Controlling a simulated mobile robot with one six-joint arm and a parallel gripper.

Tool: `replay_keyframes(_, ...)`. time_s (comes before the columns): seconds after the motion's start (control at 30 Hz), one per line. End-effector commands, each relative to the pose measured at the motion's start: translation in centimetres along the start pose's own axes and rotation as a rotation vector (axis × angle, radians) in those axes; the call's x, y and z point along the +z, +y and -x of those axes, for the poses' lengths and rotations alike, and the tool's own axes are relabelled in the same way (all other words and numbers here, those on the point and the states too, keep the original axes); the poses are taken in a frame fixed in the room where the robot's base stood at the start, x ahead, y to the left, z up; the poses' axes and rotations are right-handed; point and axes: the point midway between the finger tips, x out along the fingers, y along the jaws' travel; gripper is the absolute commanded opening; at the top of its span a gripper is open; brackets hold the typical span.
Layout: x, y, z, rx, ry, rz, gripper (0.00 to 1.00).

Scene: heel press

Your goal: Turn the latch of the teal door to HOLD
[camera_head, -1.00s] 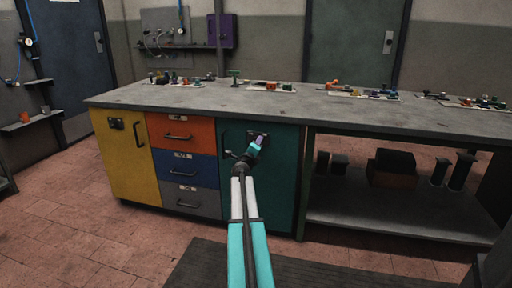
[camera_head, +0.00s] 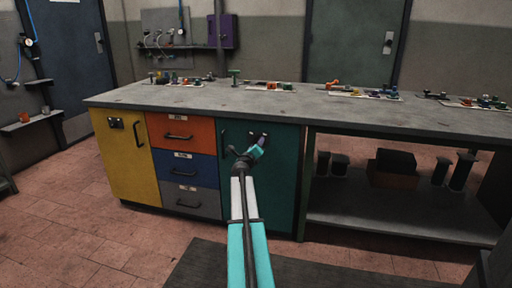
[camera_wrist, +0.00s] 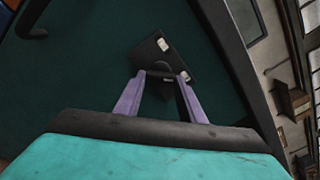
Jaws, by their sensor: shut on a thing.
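The teal door (camera_head: 284,175) is the right-hand front of the cabinet under the bench, and it looks closed. Its latch is near the top edge, mostly behind my gripper in the head view. In the wrist view the latch's dark plate (camera_wrist: 149,52) sits tilted, with two small white labels too small to read. My gripper (camera_wrist: 161,76) has its two purple fingers on either side of the dark latch knob (camera_wrist: 160,68) and is shut on it. In the head view my gripper (camera_head: 262,139) is at the door's upper part.
A dark handle (camera_head: 224,140) is on the teal door's left side. Orange (camera_head: 180,128), blue and grey drawers and a yellow door (camera_head: 118,165) lie to the left. An open shelf (camera_head: 400,215) is to the right.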

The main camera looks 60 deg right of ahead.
Motion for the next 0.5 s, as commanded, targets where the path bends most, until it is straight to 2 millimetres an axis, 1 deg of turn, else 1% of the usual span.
replay_keyframes(0.03,-0.25,-0.84,-0.27,-0.014,0.007,-0.001,0.41)
replay_keyframes(0.1,-0.24,-0.77,-0.24,-0.013,0.007,0.000,0.53)
replay_keyframes(0.13,-0.22,-0.71,-0.22,-0.012,0.006,0.000,0.55)
replay_keyframes(0.5,-0.07,-0.27,0.06,-0.005,0.003,0.001,0.55)
